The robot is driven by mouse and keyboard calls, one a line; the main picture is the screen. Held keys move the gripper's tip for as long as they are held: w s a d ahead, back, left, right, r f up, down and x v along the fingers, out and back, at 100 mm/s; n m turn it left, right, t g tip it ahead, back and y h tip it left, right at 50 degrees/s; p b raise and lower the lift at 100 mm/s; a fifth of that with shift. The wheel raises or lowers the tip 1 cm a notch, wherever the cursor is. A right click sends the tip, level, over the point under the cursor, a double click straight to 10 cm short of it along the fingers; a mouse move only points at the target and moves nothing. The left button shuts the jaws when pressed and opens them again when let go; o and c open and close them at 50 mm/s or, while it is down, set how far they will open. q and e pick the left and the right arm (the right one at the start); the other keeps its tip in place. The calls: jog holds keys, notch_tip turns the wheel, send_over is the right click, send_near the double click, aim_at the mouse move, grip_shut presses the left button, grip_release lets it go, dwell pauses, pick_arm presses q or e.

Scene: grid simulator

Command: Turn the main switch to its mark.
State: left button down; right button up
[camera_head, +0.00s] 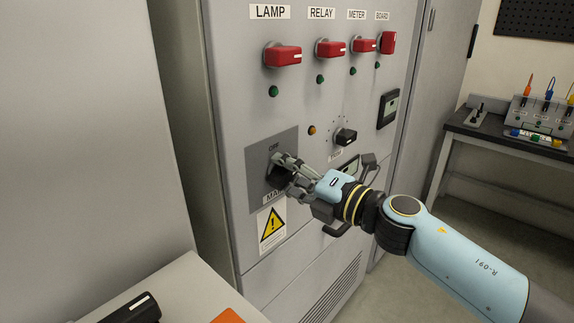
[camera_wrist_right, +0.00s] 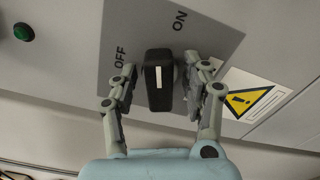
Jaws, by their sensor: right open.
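The main switch is a black knob (camera_wrist_right: 158,98) with a white line on a dark grey plate (camera_wrist_right: 215,40) marked OFF and ON. In the right wrist view the line runs upright, with OFF to the left and ON at the upper right. The plate (camera_head: 256,154) also shows low on the cabinet in the head view, where my fingers partly hide the knob. My right gripper (camera_wrist_right: 160,72) is open, with one finger on each side of the knob. I cannot tell whether either finger touches it. My left gripper is not in view.
Red handles, such as the LAMP one (camera_head: 284,56), line the cabinet top. A smaller black knob (camera_head: 346,136) and a dark display (camera_head: 388,109) are right of the plate. A warning sign (camera_head: 271,229) is below. A bench (camera_head: 455,124) stands at the right.

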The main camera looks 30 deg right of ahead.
jog(key=shift+w, duration=0.15)
jog(key=shift+c, duration=0.3)
jog(key=c, duration=0.8)
jog(key=m+p, duration=0.2)
jog(key=shift+r+m+p, duration=0.2)
jog(key=shift+m+p, duration=0.1)
jog(key=shift+p, duration=0.05)
jog(key=shift+f+m+p, duration=0.2)
jog(key=shift+m+p, duration=0.2)
jog(key=shift+m, duration=0.4)
jog(key=shift+f, duration=0.1)
jog(key=o, duration=0.9)
jog(key=shift+c, duration=0.2)
